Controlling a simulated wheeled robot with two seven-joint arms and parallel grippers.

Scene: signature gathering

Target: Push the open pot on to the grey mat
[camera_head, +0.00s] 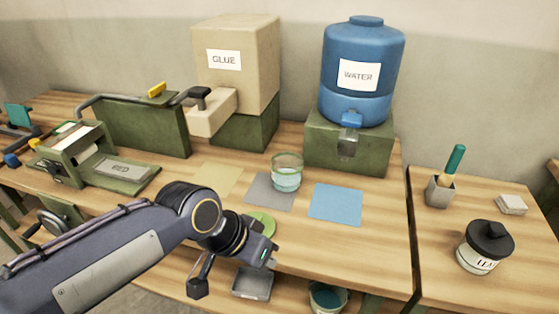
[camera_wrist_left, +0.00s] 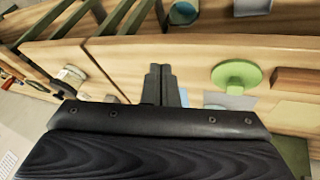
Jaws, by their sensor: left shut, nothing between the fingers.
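The open pot (camera_head: 287,174) is a clear glass jar with pale teal liquid and no lid. It stands upright at the back right corner of the grey mat (camera_head: 262,192), its base overlapping the mat; I cannot tell whether all of it is on. My left gripper (camera_head: 270,256) is shut and empty, near the table's front edge, in front of the mat and apart from the pot. In the left wrist view the closed fingers (camera_wrist_left: 160,84) point over the tabletop, and part of the grey mat (camera_wrist_left: 232,101) shows. My right gripper is out of view.
A blue mat (camera_head: 336,204) lies right of the grey one, a yellowish mat (camera_head: 216,178) left. A green disc (camera_head: 263,222) sits in front, partly behind my arm. The water dispenser (camera_head: 360,75) and glue dispenser (camera_head: 238,65) stand behind. A black-lidded jar (camera_head: 485,246) stands right.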

